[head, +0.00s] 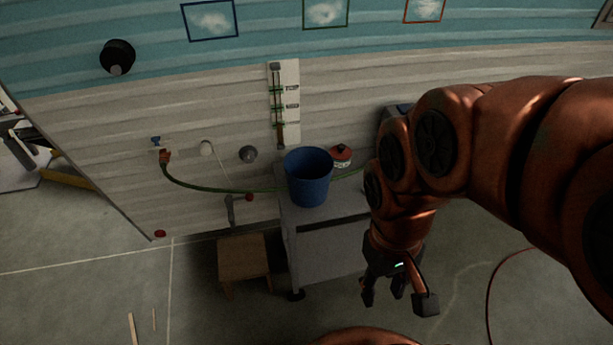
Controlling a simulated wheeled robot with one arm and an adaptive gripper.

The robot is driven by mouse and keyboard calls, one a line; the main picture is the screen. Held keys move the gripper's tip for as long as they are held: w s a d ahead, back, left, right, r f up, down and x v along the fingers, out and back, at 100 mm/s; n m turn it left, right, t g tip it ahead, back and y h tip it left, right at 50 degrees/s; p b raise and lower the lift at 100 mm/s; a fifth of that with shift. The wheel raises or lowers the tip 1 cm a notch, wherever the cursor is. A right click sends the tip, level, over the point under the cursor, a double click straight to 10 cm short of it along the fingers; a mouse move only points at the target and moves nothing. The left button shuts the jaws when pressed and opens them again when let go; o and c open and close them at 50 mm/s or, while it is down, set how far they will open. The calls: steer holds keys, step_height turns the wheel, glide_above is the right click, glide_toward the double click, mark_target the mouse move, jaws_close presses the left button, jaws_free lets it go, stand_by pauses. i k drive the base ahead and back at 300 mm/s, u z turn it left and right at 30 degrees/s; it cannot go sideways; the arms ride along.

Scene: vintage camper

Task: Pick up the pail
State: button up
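The pail (308,180) is blue and round with an open top. It stands upright on the left part of a grey cart (324,237) against the wall. My gripper (392,299) hangs at the lower middle-right, pointing down. It is to the right of the pail and nearer to me, clear of it. Its dark fingers are spread apart with nothing between them. My arm hides the right end of the cart top.
A red and white can (340,156) stands behind the pail to the right. A green hose (215,187) runs along the wall behind it. A wooden stool (243,261) stands left of the cart. A thin reddish cable (490,292) lies on the floor at right. Floor in front is mostly free.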

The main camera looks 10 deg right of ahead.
mark_target(308, 170)
steer(key=u, duration=0.5)
steer(key=k, duration=1.25)
steer(key=u, duration=0.95)
steer(key=i, duration=1.55)
steer(key=z, duration=0.8)
